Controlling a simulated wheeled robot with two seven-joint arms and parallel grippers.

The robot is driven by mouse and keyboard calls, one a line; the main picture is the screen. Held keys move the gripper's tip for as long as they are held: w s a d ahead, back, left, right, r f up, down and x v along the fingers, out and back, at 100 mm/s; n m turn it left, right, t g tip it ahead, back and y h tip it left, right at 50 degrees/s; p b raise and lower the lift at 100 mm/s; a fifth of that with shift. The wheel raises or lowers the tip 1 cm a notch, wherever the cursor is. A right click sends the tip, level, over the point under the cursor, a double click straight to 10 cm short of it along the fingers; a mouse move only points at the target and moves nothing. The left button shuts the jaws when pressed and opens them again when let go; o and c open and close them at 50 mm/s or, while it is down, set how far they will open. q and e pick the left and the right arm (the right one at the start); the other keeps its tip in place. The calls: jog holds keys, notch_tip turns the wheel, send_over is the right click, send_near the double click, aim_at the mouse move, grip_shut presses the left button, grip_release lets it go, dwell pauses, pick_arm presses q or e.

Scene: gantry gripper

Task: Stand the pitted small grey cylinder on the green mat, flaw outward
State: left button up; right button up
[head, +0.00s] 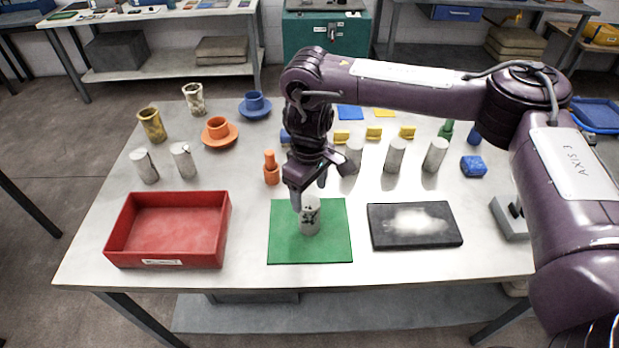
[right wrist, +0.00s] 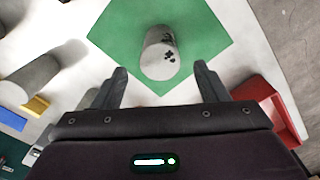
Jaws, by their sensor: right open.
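The pitted small grey cylinder (head: 310,218) stands upright on the green mat (head: 283,248), near its middle. Its dark pits face the head camera, on the upper part of its side. In the right wrist view the cylinder (right wrist: 158,62) shows its pits on the right of its side, with the green mat (right wrist: 115,35) around it. My right gripper (head: 309,192) is open and empty, with its fingertips close to the cylinder's top. In the right wrist view the gripper's fingers (right wrist: 160,72) are spread wide, and the cylinder lies beyond the tips. My left gripper is not in view.
A red tray (head: 168,258) stands left of the mat, and a dark pad with white powder (head: 415,240) lies right of it. Several plain grey cylinders (head: 435,155) stand behind and at the left. An orange peg-like piece (head: 271,170) stands just behind the mat.

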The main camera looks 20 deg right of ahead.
jog(key=shift+r, duration=1.65)
